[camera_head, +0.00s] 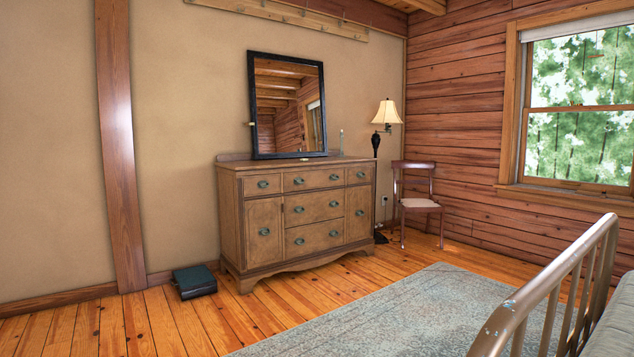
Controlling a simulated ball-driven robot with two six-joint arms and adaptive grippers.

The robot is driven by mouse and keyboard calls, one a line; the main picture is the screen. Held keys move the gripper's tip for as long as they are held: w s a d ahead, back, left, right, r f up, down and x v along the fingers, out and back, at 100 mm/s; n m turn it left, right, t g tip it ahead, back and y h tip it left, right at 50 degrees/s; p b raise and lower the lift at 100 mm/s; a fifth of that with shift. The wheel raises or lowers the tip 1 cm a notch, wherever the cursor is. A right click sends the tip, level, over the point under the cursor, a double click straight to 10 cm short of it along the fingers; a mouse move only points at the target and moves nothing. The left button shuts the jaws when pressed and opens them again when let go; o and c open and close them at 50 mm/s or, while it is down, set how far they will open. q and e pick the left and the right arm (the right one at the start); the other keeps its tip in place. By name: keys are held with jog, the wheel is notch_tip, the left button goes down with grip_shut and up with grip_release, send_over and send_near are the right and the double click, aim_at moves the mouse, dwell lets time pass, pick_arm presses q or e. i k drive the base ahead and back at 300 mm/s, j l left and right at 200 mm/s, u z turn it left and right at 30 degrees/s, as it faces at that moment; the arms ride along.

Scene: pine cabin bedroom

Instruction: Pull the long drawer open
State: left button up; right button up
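A brown wooden dresser (269,238) stands against the tan wall, left of the middle in the head view. It has a top row of drawers with a wide middle one (313,180), two wide drawers (314,207) (314,236) below that, and a door panel (264,232) on each side. The fronts carry small greenish handles. All the drawers and doors look shut. Neither of my grippers shows in this view, and none of my arms is near the dresser.
A dark green box (194,281) lies on the floor left of the dresser. A chair (418,205) and a lit lamp (386,118) stand to its right. A patterned rug (375,318) and a metal bed frame (508,312) fill the front right. Bare floor lies before the dresser.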

aim_at(303, 176)
jog(key=i+j+u, duration=0.35)
jog(key=i+u, duration=0.35)
jog(key=i, duration=0.2)
jog(key=i+j, duration=0.1)
jog(key=i, duration=0.5)
jog(key=i+j, duration=0.1)
jog(key=i, duration=0.5)
jog(key=i+l+z, duration=0.1)
jog(key=i+z, duration=0.3)
jog(key=i, duration=0.35)
jog(key=i+j+z, duration=0.1)
jog(key=i+z, duration=0.35)
jog(key=i, duration=0.25)
jog(key=i+l+u, duration=0.3)
jog(key=i, duration=0.25)
jog(key=i+l+u, duration=0.3)
jog(key=i, duration=0.25)
jog(key=l, duration=0.1)
